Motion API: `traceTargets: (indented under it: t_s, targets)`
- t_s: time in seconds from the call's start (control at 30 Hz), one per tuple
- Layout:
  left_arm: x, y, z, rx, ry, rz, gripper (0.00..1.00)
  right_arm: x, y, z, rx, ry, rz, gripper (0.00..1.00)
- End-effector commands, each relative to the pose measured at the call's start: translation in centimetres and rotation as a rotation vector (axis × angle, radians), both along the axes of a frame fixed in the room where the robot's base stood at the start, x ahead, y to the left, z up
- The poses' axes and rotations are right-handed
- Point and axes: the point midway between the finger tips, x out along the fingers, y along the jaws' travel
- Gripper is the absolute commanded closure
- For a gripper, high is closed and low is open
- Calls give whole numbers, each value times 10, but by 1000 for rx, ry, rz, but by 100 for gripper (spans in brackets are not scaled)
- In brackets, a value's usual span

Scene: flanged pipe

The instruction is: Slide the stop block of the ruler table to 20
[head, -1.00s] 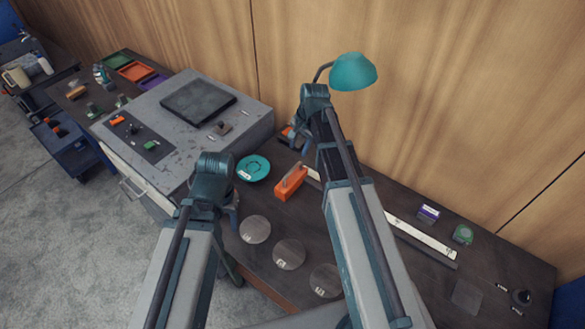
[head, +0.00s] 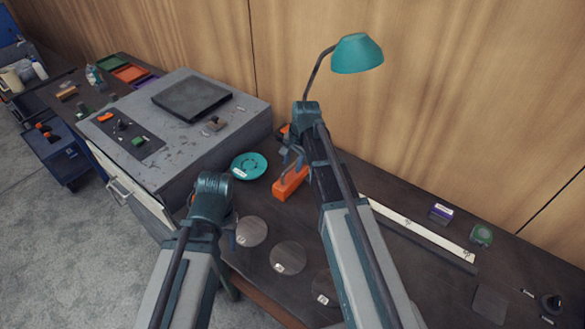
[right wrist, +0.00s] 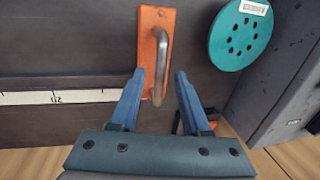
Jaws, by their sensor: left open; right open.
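The stop block (head: 290,184) is orange with a grey metal handle; it stands at the left part of the ruler table. In the right wrist view the block (right wrist: 153,22) shows from above. My right gripper (right wrist: 160,75) is open, its blue fingers on either side of the handle (right wrist: 163,50), not closed on it. In the head view my right gripper (head: 290,155) is over the block. The white ruler (head: 425,231) runs to the right, partly behind my right arm.
A teal round dish (head: 249,166) lies just left of the block, near the grey machine (head: 255,120). Several clear discs (head: 288,258) lie at the front. A purple box (head: 441,213) and green tape (head: 481,235) lie behind the ruler. A teal lamp (head: 357,54) stands behind.

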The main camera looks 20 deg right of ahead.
Motion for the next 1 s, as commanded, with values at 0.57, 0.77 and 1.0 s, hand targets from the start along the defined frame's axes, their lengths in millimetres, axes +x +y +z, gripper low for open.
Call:
traceTargets:
  t_s: [0.57, 0.77, 1.0]
  targets:
    - [0, 0, 0, 0, 0, 0, 52, 0, 0, 0, 0, 0, 0, 100]
    - [0, 0, 0, 0, 0, 0, 52, 0, 0, 0, 0, 0, 0, 100]
    - [0, 0, 0, 0, 0, 0, 52, 0, 0, 0, 0, 0, 0, 100]
